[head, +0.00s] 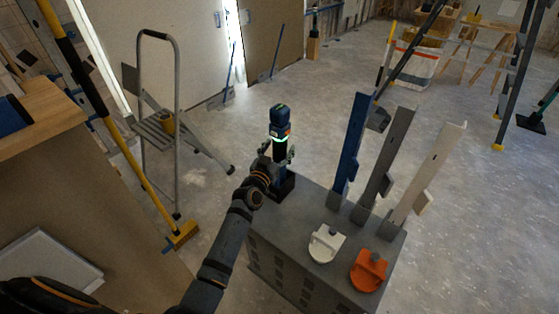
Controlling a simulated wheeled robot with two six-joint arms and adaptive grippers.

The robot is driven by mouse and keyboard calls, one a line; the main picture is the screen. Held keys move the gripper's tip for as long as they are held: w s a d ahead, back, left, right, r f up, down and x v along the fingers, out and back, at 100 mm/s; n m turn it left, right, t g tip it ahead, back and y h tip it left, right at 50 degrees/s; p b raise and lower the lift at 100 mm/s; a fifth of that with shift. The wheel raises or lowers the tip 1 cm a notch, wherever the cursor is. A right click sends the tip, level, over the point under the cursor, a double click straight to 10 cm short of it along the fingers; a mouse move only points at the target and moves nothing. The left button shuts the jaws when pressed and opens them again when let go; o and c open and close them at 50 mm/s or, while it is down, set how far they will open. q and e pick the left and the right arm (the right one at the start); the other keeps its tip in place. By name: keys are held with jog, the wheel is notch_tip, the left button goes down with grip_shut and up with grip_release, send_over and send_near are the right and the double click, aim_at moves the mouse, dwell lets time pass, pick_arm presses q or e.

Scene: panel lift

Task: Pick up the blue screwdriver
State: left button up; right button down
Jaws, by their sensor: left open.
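The blue screwdriver (280,119) is a blue and black power tool. It stands upright at the far left corner of a grey box-shaped cart (318,196). A green glow shows around its middle. My left gripper (281,158) is at the lower part of the tool, with its arm reaching in from the bottom. Its jaws are open, and the fingers appear to be beside the tool's body. The gripper partly hides the tool's lower part, so I cannot tell whether they touch. My right gripper is not in view.
The cart carries a white suction cup (326,243), an orange suction cup (368,270), and upright blue (350,145), grey (386,165) and white (427,175) pieces. A stepladder (177,110) and yellow broom (183,235) stand left. Open floor (480,220) lies right.

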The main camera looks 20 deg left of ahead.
pick_arm(q)
jog(key=shift+w, duration=0.5)
jog(key=shift+c, duration=0.3)
grip_shut()
jog(key=shift+r, duration=0.2)
